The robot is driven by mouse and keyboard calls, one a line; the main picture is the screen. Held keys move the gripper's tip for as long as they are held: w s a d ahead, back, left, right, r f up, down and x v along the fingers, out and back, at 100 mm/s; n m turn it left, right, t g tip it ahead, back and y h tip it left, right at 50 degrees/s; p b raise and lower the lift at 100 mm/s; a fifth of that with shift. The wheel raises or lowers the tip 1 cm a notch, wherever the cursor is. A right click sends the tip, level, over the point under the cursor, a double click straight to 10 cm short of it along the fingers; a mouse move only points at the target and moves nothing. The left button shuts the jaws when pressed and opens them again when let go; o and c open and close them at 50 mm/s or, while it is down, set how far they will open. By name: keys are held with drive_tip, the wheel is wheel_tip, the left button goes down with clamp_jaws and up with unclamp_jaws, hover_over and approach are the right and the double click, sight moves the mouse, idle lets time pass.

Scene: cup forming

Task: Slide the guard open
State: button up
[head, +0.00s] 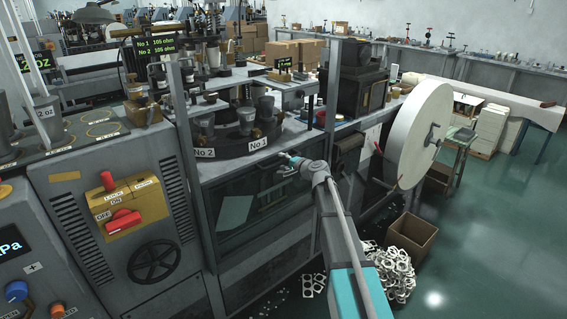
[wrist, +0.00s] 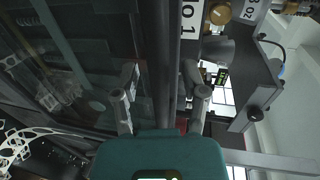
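The guard (head: 236,205) is a dark see-through panel in a grey frame on the front of the machine, below the turntable. It looks lowered, with the space above it uncovered. In the wrist view the dark pane (wrist: 75,60) fills the left side, and a long grey bar (wrist: 164,50) runs along its edge. My gripper (head: 286,160) is at the upper right of the guard, near its top edge. In the wrist view my gripper (wrist: 162,95) has its two fingers apart, with the bar between them in the picture. I cannot tell whether they touch it.
The turntable (head: 235,144) with cups and number labels sits just above the guard. A control panel with red switches (head: 122,218) is at left. A big white paper roll (head: 418,132) stands to the right. A cardboard box (head: 411,240) and scrap pile (head: 392,270) lie on the floor.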

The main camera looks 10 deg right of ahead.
drive_tip(key=shift+r, duration=0.2)
wheel_tip(320, 180, up, 28)
drive_tip(key=p, duration=2.9)
drive_tip(key=p+v, duration=0.1)
drive_tip(key=v, duration=0.4)
drive_tip(key=shift+s+d+r, duration=0.15)
drive_tip(key=shift+s+r, duration=0.05)
drive_tip(key=shift+s, duration=0.15)
